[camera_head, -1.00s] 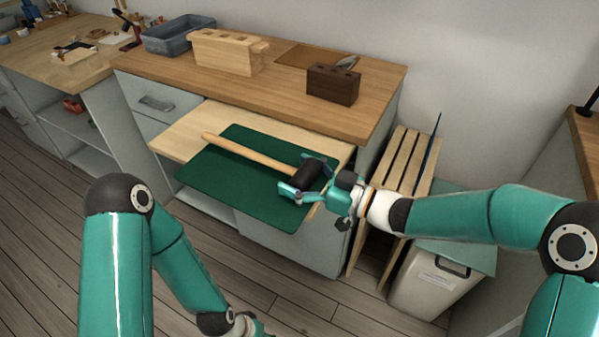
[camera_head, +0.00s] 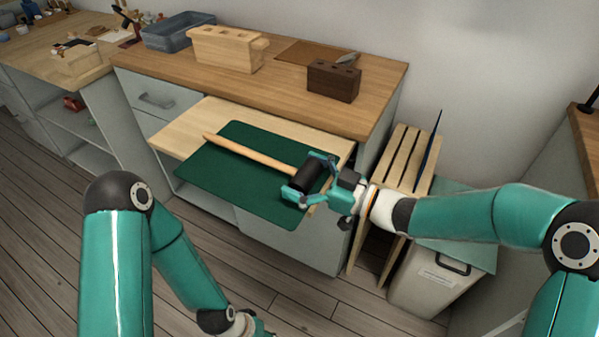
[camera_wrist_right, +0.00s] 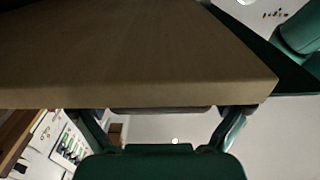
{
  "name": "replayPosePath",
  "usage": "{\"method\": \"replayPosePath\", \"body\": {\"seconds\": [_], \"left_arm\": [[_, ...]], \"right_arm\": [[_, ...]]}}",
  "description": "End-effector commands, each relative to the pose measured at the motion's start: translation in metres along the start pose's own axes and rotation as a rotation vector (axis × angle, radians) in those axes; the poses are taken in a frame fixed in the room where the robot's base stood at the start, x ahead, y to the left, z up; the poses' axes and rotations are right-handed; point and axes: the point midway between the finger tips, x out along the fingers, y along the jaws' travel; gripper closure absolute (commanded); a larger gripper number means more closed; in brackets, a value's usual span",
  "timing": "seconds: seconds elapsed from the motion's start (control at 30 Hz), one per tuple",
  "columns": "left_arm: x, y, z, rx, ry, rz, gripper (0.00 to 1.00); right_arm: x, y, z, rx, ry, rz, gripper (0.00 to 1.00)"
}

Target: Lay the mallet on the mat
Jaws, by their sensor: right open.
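The mallet has a dark head (camera_head: 309,177) and a pale wooden handle (camera_head: 250,153). It lies across the green mat (camera_head: 230,185) on the pull-out board, head toward the right edge and handle pointing to the back left, where its end reaches past the mat. My right gripper (camera_head: 299,174) is open, with its teal fingers on either side of the mallet head. Whether a finger touches the head cannot be told. In the right wrist view a tan slab fills much of the picture and the mallet is not seen.
The pale board (camera_head: 180,137) juts from under the wooden counter (camera_head: 150,72). On the counter stand a blue-grey bin (camera_head: 178,36), a pale wooden block (camera_head: 225,52) and a dark holed block (camera_head: 333,82). A slatted wooden rack (camera_head: 400,165) and a lidded bin (camera_head: 435,285) stand at right.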

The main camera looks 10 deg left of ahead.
Motion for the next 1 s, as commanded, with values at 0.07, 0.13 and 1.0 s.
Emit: {"method": "replayPosePath", "body": {"seconds": [0.07, 0.13, 1.0], "left_arm": [[0.0, 0.0, 0.0, 0.0, 0.0, 0.0, 0.6], [0.0, 0.0, 0.0, 0.0, 0.0, 0.0, 0.6], [0.0, 0.0, 0.0, 0.0, -0.001, 0.0, 0.6]], "right_arm": [[-0.01, 0.001, 0.0, 0.001, 0.001, 0.003, 0.0], [-0.021, 0.001, -0.001, 0.0, 0.001, 0.004, 0.0], [-0.115, 0.0, 0.001, 0.0, 0.001, 0.0, 0.0]]}}
